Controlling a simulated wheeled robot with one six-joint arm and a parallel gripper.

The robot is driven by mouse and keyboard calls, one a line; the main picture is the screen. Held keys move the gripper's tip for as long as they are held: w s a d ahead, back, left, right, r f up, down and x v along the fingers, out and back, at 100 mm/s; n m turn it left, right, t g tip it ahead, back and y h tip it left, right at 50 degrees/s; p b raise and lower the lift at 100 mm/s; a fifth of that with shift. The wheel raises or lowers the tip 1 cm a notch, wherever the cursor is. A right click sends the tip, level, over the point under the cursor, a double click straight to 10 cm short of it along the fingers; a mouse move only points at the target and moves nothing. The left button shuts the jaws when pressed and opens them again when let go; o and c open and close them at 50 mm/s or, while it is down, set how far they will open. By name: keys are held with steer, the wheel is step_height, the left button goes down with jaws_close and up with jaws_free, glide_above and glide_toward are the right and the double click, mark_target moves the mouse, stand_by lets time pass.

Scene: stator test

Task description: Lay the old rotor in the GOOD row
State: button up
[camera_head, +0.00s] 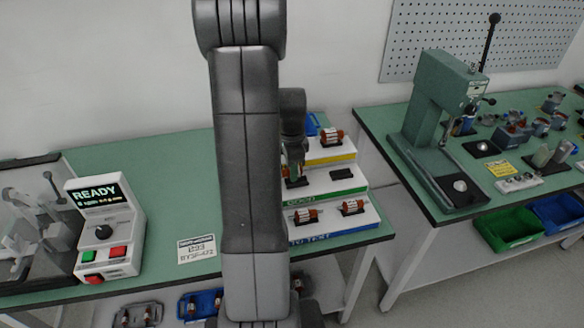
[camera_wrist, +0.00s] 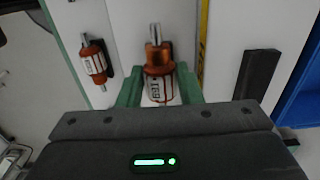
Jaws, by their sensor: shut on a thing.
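My gripper (camera_wrist: 159,88) has its green fingers shut on a rotor (camera_wrist: 157,62) with an orange-brown winding, a white label and a metal shaft. In the head view my gripper (camera_head: 294,168) is at the left part of the rack's middle step, partly hidden by my arm. The GOOD row (camera_head: 322,184) is this white middle step with a green front strip. The held rotor is over or at this step; I cannot tell whether it touches a rest. A dark rest (camera_head: 342,174) to its right on the step looks empty.
Two rotors (camera_head: 306,215) (camera_head: 352,207) lie on the blue-fronted TO TEST step. Another rotor (camera_head: 332,137) lies on the yellow-fronted top step. The tester (camera_head: 104,228) reads READY at left. A green press (camera_head: 436,120) stands on the right bench.

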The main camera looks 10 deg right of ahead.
steer(key=shift+f, duration=0.1)
steer(key=shift+f+b, duration=0.8)
steer(key=shift+f, duration=0.15)
steer(key=shift+f, duration=0.2)
stand_by(0.3)
steer(key=o, duration=1.2)
steer(key=shift+o, duration=0.2)
steer(key=shift+r, duration=0.1)
step_height(320, 180, up, 14)
steer(key=b, duration=0.1)
steer(key=shift+f, duration=0.25)
